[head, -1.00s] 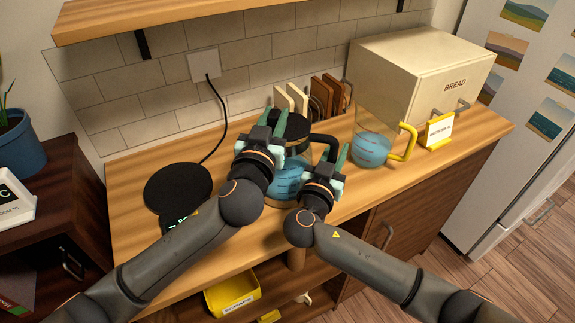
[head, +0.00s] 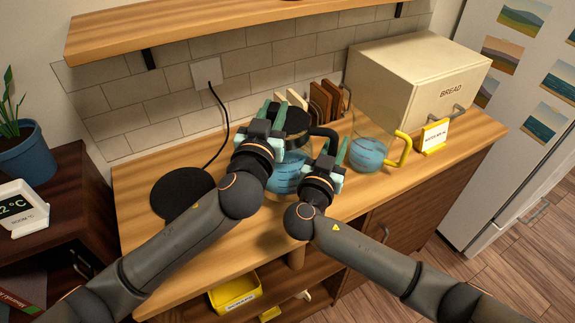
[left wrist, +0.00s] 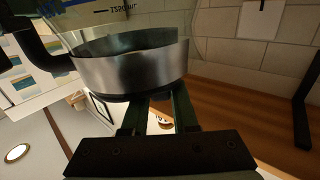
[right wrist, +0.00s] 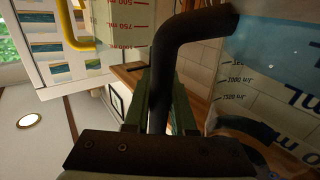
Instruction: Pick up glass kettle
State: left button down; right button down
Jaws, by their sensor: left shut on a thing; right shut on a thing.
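The glass kettle (head: 287,180), with blue-tinted water and a black lid, is at the middle of the wooden counter, partly hidden by my grippers. My left gripper (head: 273,113) is shut on its left side. The kettle stays upright. I cannot tell whether its bottom touches the counter.
A black round base (head: 180,193) with a cord lies left of the kettle. A glass jug (head: 368,152) with a yellow handle stands close on the right, near a small yellow-framed sign (head: 434,136) and the bread box (head: 410,80). Boards stand behind. A shelf (head: 240,25) hangs above.

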pick_arm(q)
jog(key=shift+d+r, duration=0.1)
jog(key=shift+r, duration=0.5)
pick_arm(e)
jog(key=shift+r, duration=0.5)
jog(key=shift+a, duration=0.1)
pick_arm(q)
jog(key=c, duration=1.3)
grip_release()
jog(key=shift+f, duration=0.15)
grip_shut()
jog(key=shift+s, duration=0.1)
jog(key=shift+d+f, duration=0.1)
jog(key=shift+d, duration=0.05)
pick_arm(e)
jog(key=shift+a+r, duration=0.1)
jog(key=shift+a, duration=0.05)
pick_arm(q)
jog(key=shift+s, duration=0.1)
